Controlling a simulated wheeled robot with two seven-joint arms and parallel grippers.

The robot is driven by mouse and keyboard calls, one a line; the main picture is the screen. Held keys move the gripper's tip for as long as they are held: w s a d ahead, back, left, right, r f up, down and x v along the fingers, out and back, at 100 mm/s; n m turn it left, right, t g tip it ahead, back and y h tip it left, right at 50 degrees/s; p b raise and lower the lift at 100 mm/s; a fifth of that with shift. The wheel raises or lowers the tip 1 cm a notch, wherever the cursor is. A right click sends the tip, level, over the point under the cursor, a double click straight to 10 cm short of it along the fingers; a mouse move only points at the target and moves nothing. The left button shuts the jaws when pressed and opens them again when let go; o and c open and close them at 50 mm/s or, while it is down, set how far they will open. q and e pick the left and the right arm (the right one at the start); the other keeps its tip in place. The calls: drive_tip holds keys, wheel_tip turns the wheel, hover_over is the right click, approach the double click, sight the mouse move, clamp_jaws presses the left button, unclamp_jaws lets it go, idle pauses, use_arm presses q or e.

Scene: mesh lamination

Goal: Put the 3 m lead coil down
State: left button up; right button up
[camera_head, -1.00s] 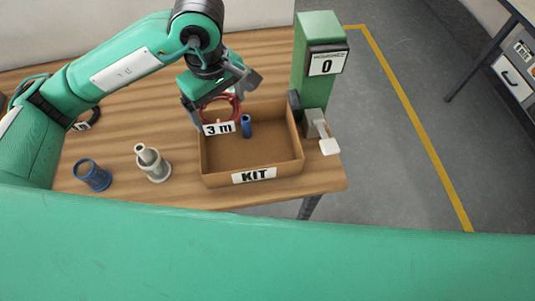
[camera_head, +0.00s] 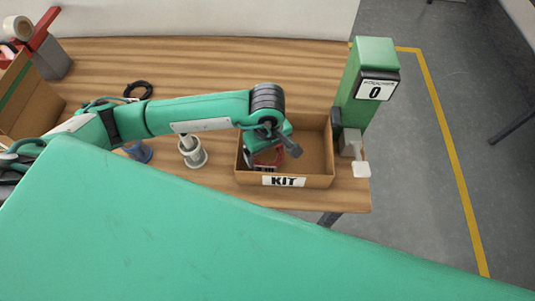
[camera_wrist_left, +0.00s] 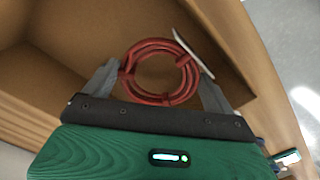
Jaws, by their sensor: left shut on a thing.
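The red lead coil (camera_head: 268,157) is within the outline of the KIT box, near its front left part. It shows as a red ring in the left wrist view (camera_wrist_left: 150,46), with a pale tag at its edge. My left gripper (camera_head: 271,151) is shut on the coil, one finger on each side in the left wrist view (camera_wrist_left: 162,75). The open cardboard KIT box (camera_head: 310,178) stands on the wooden table. I cannot tell whether the coil touches its floor. My gripper and forearm hide part of the box. My right gripper is not in view.
A green post device (camera_head: 368,75) with a display reading 0 stands at the box's right. A grey-white cup (camera_head: 193,157) and a blue cup (camera_head: 139,152) stand to the left. A black coil (camera_head: 138,91) lies behind my forearm. The table (camera_head: 300,70) is clear behind the box.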

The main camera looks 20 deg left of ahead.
sight(267, 158)
use_arm(q)
wheel_tip(267, 158, down, 3)
drive_tip(key=shift+f+p, duration=0.15)
drive_tip(key=shift+p, duration=0.15)
drive_tip(key=shift+f, duration=0.1)
drive_tip(key=shift+f+b, duration=0.15)
drive_tip(key=shift+b, duration=0.15)
drive_tip(key=o, duration=0.8)
